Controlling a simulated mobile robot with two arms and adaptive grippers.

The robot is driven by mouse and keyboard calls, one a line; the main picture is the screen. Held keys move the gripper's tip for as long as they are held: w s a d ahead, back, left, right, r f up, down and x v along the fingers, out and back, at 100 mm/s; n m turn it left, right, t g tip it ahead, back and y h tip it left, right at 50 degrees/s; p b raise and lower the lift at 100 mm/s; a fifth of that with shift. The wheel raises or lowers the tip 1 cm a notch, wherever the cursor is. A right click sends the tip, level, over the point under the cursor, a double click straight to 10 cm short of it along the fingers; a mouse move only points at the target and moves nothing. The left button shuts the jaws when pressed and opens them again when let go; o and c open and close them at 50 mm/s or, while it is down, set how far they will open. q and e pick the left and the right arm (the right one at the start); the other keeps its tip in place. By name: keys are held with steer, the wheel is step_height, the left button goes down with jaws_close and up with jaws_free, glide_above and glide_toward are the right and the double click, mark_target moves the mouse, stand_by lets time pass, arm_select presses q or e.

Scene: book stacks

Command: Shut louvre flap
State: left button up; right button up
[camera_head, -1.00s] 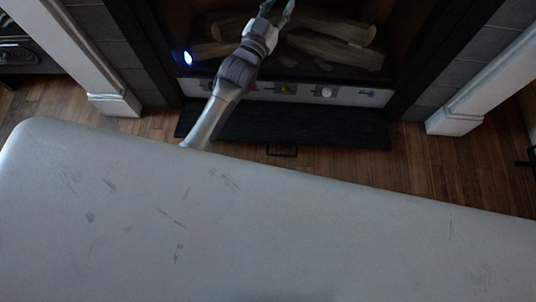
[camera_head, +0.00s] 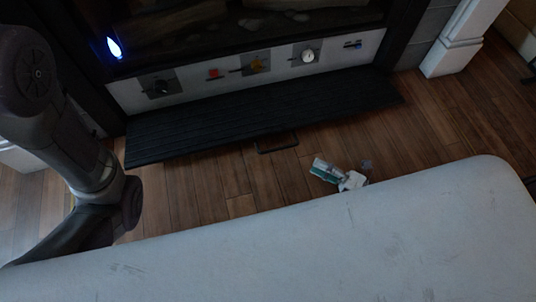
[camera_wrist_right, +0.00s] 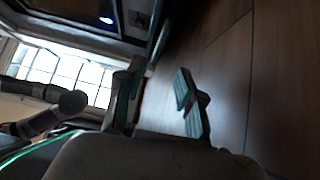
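The louvre flap (camera_head: 235,122) is a dark slatted panel, folded down and standing open below the fireplace control strip in the head view. Its small dark handle (camera_head: 277,144) is at the front edge. My right gripper (camera_head: 320,172), with green finger pads, is low in front of the flap, just right of the handle and apart from it. In the right wrist view the two fingers of this gripper (camera_wrist_right: 158,98) are spread with nothing between them. My left arm shows at the left of the head view; its gripper is out of view.
A white control strip (camera_head: 225,78) with knobs, a red button and a gauge (camera_head: 308,56) lies above the flap. A blue light (camera_head: 114,47) glows at upper left. Wooden floor (camera_head: 430,120) is clear at right. A white pillar (camera_head: 460,40) stands at upper right.

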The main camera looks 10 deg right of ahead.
mark_target(280, 147)
steer(key=shift+w+a, duration=0.2)
steer(key=b+x, duration=0.5)
steer(key=x, duration=0.6)
steer(key=shift+w+a+f, duration=0.1)
steer(key=shift+w+a, duration=0.05)
steer(key=shift+w, duration=0.15)
steer(key=shift+w+a+b, duration=0.3)
steer(key=shift+w+a, duration=0.15)
jaws_close()
